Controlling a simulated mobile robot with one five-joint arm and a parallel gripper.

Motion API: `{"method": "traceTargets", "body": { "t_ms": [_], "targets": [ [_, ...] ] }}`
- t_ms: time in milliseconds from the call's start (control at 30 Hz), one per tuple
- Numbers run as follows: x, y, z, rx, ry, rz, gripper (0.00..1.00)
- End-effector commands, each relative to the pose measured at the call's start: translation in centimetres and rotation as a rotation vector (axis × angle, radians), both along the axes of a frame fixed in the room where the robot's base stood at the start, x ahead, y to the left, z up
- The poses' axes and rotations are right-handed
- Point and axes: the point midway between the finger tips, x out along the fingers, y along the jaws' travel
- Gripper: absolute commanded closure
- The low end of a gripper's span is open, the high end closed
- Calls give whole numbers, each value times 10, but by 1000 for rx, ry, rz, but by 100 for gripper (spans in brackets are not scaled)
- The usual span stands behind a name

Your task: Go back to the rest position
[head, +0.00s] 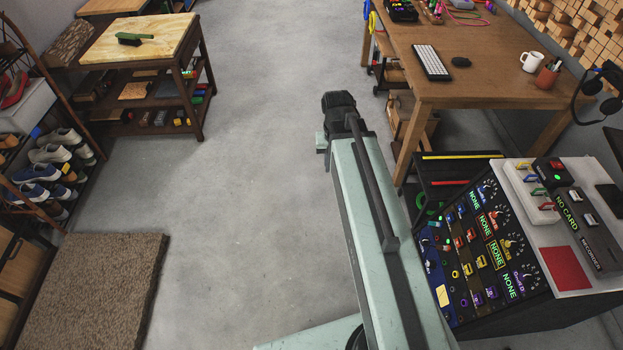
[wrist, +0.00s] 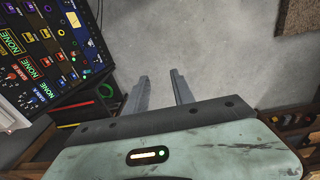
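My arm stretches forward from the bottom of the head view, with the dark wrist (head: 339,106) at its far end over the floor. In the wrist view my gripper (wrist: 160,78) shows two grey fingers with a gap between them. Nothing is between the fingers, and bare grey floor shows beyond them. In the head view the fingers are hidden behind the wrist. No car door is in view.
A control panel (head: 470,255) with knobs and switches stands close on the right. A wooden desk (head: 490,75) is behind it. A workbench (head: 145,45), shoe rack (head: 45,165) and brown mat (head: 90,290) are on the left. The middle floor (head: 240,200) is clear.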

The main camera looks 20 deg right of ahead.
Motion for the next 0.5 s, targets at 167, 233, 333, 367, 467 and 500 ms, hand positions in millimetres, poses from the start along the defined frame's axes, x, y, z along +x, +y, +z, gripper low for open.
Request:
{"method": "traceTargets", "body": {
  "t_ms": [167,233,333,367,467,500],
  "targets": [
    [-27,94,0,34,38,248,70],
    [-30,104,0,38,44,279,70],
    [-31,107,0,39,46,288,70],
    [-30,106,0,39,46,287,70],
    [-30,106,0,39,45,285,70],
    [-30,105,0,39,45,284,70]
  ]
}}
